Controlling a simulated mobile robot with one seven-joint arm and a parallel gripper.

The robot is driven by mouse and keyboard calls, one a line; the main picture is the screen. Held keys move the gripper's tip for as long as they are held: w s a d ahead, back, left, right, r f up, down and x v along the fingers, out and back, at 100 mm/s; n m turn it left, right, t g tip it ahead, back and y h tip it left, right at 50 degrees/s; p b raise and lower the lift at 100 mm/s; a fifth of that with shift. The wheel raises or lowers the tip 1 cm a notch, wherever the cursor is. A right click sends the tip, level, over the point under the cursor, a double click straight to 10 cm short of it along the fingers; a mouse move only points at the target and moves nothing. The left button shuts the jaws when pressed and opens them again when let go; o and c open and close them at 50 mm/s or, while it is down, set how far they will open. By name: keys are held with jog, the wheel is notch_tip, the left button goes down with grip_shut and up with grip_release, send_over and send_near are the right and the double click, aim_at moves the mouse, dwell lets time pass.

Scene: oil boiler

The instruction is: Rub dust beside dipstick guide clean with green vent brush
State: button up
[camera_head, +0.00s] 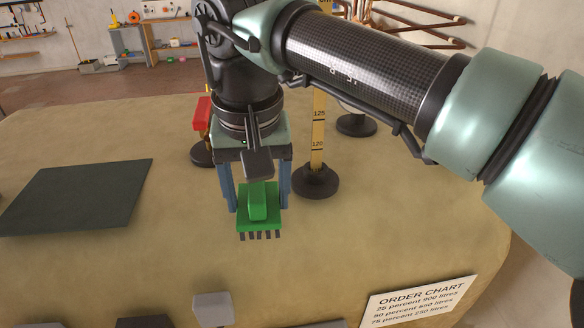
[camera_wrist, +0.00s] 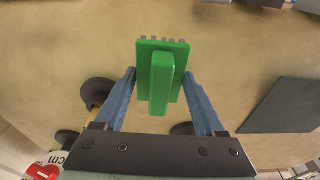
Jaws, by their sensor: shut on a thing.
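The green vent brush (camera_head: 258,203) has a block body, a raised rib and dark bristle tufts along its near edge. My gripper (camera_head: 258,208) is shut on it, one blue finger at each side. In the wrist view the brush (camera_wrist: 160,75) sits between the fingers, with grey bristle tips at the top edge. The dipstick guide (camera_head: 317,150) is an upright yellow scale on a round black base, just right of my gripper. I cannot make out distinct dust beside it. I cannot tell whether the bristles touch the tan surface (camera_head: 170,245).
A dark flat mat (camera_head: 75,197) lies at left. A red item on a black base (camera_head: 203,155) stands behind my gripper, and another black base (camera_head: 356,125) stands behind the guide. A grey block (camera_head: 212,308) and an order chart (camera_head: 417,302) are in front.

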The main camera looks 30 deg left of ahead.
jog(key=shift+w+a, duration=0.35)
jog(key=shift+w, duration=0.15)
notch_tip(320, 180, up, 7)
jog(key=p, duration=0.6)
jog(key=shift+r, duration=0.1)
dwell(0.5)
